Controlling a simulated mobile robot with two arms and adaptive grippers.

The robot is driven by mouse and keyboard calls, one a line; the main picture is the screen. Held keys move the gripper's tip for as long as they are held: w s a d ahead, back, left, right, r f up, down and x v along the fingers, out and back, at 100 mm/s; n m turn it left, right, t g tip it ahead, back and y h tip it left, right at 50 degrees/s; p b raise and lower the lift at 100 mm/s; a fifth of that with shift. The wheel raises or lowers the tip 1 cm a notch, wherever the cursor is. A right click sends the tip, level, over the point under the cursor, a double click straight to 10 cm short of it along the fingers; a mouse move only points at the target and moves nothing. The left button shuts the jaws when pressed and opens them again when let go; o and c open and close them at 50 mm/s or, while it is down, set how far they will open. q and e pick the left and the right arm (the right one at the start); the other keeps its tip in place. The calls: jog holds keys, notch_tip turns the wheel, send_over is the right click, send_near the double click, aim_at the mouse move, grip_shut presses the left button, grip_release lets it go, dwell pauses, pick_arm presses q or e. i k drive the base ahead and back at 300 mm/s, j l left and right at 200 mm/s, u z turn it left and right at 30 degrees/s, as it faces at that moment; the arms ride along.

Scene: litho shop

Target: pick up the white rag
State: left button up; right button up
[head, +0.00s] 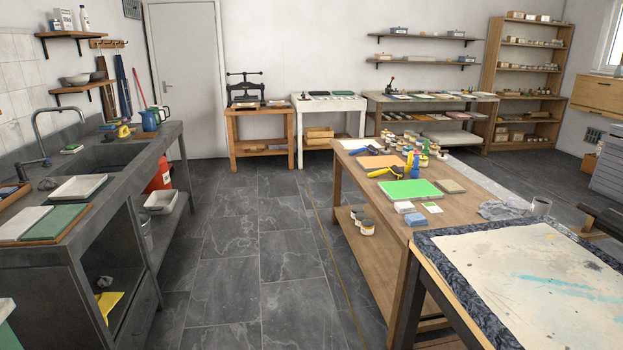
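A crumpled pale grey-white cloth (498,210), which looks like a rag, lies on the wooden worktable (436,233) at the right. Neither of my grippers shows in the head view.
A table with a stained sheet (530,270) stands in the right foreground. A green board (410,191) and several jars and bottles share the worktable. A grey sink counter (62,250) runs along the left. The tiled floor (235,270) between is clear.

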aim_at(402, 208)
jog(key=i+z, duration=0.1)
jog(key=i, duration=0.4)
jog(key=i+j+z, duration=0.1)
jog(key=i, duration=0.35)
jog(key=i+j+z, duration=0.1)
jog(key=i, duration=0.4)
jog(key=i+j+z, duration=0.1)
jog(key=i, duration=0.35)
jog(key=j, duration=0.1)
